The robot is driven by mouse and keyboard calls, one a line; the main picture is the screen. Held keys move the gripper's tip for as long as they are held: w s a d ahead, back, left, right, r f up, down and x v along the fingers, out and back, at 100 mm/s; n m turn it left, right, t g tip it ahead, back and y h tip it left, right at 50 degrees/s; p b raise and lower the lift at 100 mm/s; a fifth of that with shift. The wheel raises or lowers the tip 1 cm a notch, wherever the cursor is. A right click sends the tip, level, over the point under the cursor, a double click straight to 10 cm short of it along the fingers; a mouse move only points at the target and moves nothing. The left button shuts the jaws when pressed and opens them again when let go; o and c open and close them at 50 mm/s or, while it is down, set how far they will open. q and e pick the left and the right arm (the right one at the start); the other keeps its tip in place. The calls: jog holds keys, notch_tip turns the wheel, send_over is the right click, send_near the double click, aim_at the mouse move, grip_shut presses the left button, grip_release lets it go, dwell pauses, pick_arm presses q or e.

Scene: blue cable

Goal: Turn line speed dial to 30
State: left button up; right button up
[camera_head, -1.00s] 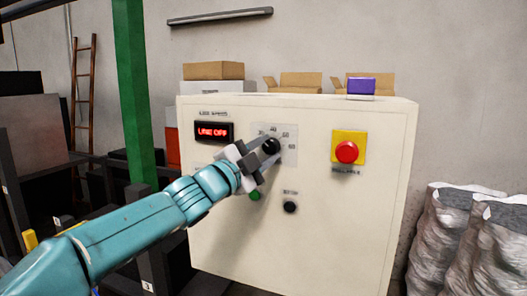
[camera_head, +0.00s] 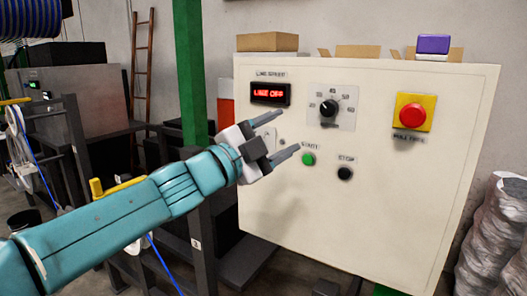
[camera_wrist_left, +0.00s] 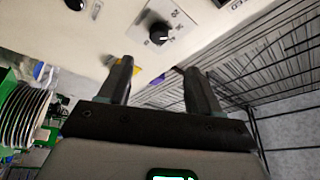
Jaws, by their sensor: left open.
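The line speed dial (camera_head: 328,108) is a black knob on a light scale plate on the front of the cream control cabinet (camera_head: 400,220). Its white pointer mark is up and to the left, near the lower numbers; the exact reading is too small to tell. The dial also shows in the left wrist view (camera_wrist_left: 159,33). The display (camera_head: 270,94) reads LINE OFF in red. My left gripper (camera_head: 284,134) is open and empty, left of and below the dial, apart from it. In the left wrist view its two fingers (camera_wrist_left: 159,78) are spread. My right gripper is not in view.
A green start button (camera_head: 308,159) and a black stop button (camera_head: 345,173) sit below the dial. A red emergency button (camera_head: 413,117) on a yellow plate is to the right. A green post (camera_head: 190,80) stands left of the cabinet. Wrapped sacks (camera_head: 497,240) stand at the right.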

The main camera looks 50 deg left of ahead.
pick_arm(q)
jog(key=v, duration=0.3)
jog(key=shift+s+a+f, duration=0.1)
jog(key=shift+s+f, duration=0.05)
jog(key=shift+s, duration=0.15)
jog(key=shift+w, duration=0.15)
jog(key=shift+s, duration=0.25)
